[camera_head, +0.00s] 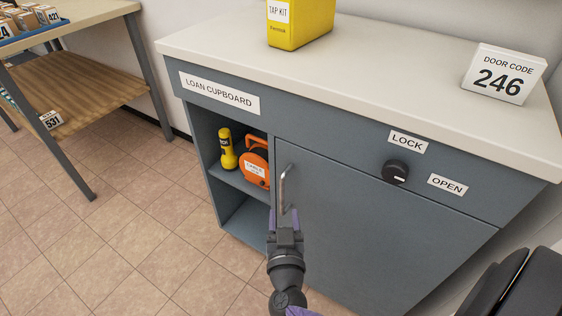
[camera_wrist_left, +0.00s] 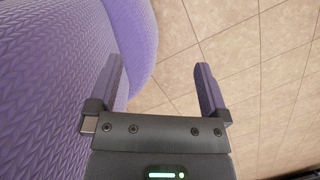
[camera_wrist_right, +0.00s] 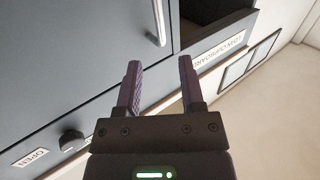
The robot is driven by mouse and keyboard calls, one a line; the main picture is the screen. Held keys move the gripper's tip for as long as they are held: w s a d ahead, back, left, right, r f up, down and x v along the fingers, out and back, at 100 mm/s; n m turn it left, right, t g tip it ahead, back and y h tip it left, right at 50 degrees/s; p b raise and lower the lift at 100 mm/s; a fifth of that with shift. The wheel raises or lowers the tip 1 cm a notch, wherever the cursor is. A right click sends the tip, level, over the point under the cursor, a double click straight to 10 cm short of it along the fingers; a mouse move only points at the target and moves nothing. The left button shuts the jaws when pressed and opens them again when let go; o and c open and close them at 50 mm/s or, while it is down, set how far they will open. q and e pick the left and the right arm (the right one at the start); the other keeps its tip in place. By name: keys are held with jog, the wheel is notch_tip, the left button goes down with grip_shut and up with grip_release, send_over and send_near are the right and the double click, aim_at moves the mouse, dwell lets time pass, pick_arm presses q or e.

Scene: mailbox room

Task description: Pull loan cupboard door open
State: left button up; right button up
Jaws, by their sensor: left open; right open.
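The loan cupboard (camera_head: 225,108) is a blue-grey unit with a pale top. Its door (camera_head: 370,225) is closed, with a metal bar handle (camera_head: 282,190) near its left edge. My right gripper (camera_head: 283,218) is open at the handle's lower end in the head view. In the right wrist view, the handle (camera_wrist_right: 158,22) lies beyond the open fingertips, apparently not gripped. A black knob (camera_head: 395,172) sits between LOCK and OPEN labels, its white mark towards OPEN. My left gripper (camera_wrist_left: 160,78) is open and empty beside my purple padded body, above the floor.
Left of the door, an open shelf holds a yellow torch (camera_head: 228,150) and an orange reel (camera_head: 254,164). A yellow TAP KIT box (camera_head: 300,28) and DOOR CODE 246 sign (camera_head: 503,75) stand on top. A wooden-shelved table (camera_head: 85,85) is left; the tiled floor between is clear.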

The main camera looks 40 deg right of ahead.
aim_at(283, 187)
jog(key=b+x, duration=0.3)
jog(key=x, duration=0.6)
jog(key=shift+b, duration=0.4)
jog(key=shift+w+d, duration=0.1)
jog(key=shift+w, duration=0.05)
jog(key=shift+r, duration=0.1)
jog(key=c, duration=0.4)
grip_shut()
pick_arm(q)
jog(key=f, duration=0.1)
jog(key=s+f, duration=0.1)
jog(key=f, duration=0.1)
jog(key=shift+s+a+f, duration=0.3)
jog(key=shift+s+r, duration=0.1)
jog(key=shift+s, duration=0.35)
jog(key=shift+w, duration=0.15)
jog(key=shift+w, duration=0.3)
